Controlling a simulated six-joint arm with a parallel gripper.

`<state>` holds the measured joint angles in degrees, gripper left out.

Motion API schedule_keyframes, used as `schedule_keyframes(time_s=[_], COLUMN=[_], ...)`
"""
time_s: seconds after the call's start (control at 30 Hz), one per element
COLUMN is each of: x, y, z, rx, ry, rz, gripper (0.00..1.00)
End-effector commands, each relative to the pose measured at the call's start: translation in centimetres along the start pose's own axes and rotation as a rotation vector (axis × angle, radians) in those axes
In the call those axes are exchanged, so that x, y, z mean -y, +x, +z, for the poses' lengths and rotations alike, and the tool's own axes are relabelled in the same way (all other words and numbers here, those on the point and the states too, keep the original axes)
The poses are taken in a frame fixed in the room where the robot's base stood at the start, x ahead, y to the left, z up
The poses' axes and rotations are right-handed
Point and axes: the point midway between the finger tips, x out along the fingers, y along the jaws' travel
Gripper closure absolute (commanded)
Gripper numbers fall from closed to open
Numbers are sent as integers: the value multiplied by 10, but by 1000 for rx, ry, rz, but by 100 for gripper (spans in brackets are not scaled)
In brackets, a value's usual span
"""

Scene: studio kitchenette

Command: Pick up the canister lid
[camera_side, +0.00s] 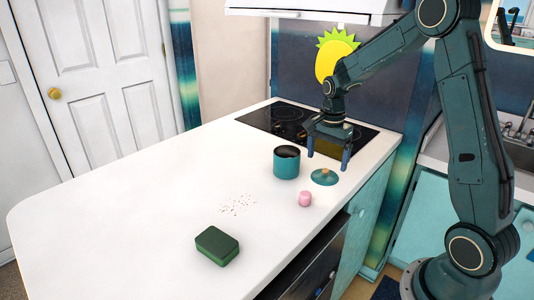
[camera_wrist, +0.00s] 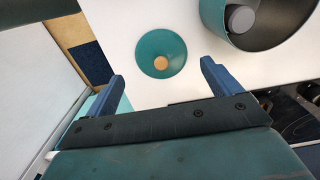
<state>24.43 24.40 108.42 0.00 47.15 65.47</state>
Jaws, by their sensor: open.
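The canister lid (camera_side: 324,177) is a teal disc with a small wooden knob, lying knob up on the white counter. In the wrist view the lid (camera_wrist: 161,52) is beyond my fingertips, roughly between their lines. The teal canister (camera_side: 287,162) stands open beside it, with its dark inside showing. In the wrist view the canister (camera_wrist: 215,20) is at the top right, with a round grey thing inside. My gripper (camera_side: 328,162) is open and empty, pointing down above the counter near the lid. Its two blue fingers (camera_wrist: 163,75) are wide apart.
A black cooktop (camera_side: 280,122) lies behind. The left counter is clear.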

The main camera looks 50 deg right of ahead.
Motion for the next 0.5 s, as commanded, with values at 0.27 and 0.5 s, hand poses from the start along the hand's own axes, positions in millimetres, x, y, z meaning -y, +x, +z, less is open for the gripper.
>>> schedule_keyframes(time_s=[0.27,0.5], x=[1,1], y=[31,47], z=[-3,-3], rx=[2,1], ry=[1,0], rz=[4,1], gripper=[10,10])
